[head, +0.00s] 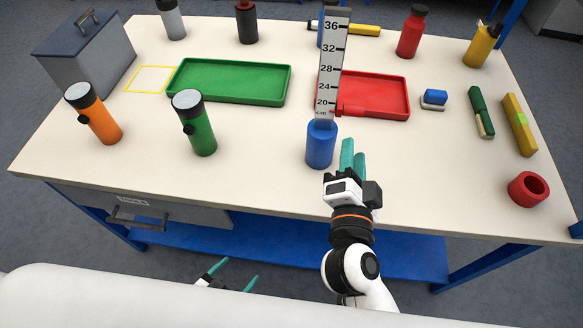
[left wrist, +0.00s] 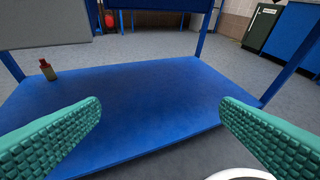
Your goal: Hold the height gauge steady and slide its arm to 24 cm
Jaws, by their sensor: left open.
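The height gauge stands upright near the table's front edge, with a blue cylindrical base (head: 320,146) and a tall grey ruler (head: 331,65) marked in cm. Its red sliding arm (head: 350,108) sits low on the ruler, just below the 20 mark, and points right. My right gripper (head: 353,148) has teal fingers just right of the blue base; contact is not clear, and how far the fingers are apart is hard to judge. My left gripper (head: 236,271) is open and empty, low in front of the table. Its spread fingers show in the left wrist view (left wrist: 160,112).
A red tray (head: 385,97) lies behind the gauge, close to the red arm. A green tray (head: 230,82), a green flashlight (head: 199,130) and an orange flashlight (head: 97,116) stand left. A red ring (head: 528,189) lies right. The table front between the green flashlight and gauge is clear.

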